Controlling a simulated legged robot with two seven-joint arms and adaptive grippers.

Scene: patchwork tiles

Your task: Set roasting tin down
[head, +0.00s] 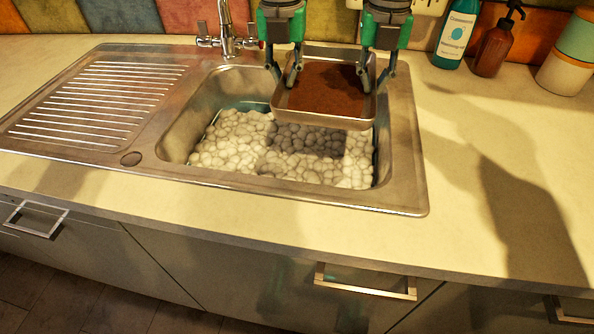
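The roasting tin (322,119) is a shallow metal pan with a dark brown inside. It is over the back right part of the sink basin, above the white foam, and a shadow falls on the foam below. My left gripper (283,78) is on the tin's left rim and my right gripper (375,78) is on its right rim. Both appear shut on the rims, with a finger either side. The tin's underside is hidden.
The steel sink (402,160) is full of lumpy foam (235,140), with a ribbed drainer (95,105) at left. A tap (228,40) stands behind. A teal bottle (455,35), brown pump bottle (494,50) and striped canister (570,65) stand back right. The right worktop (490,150) is clear.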

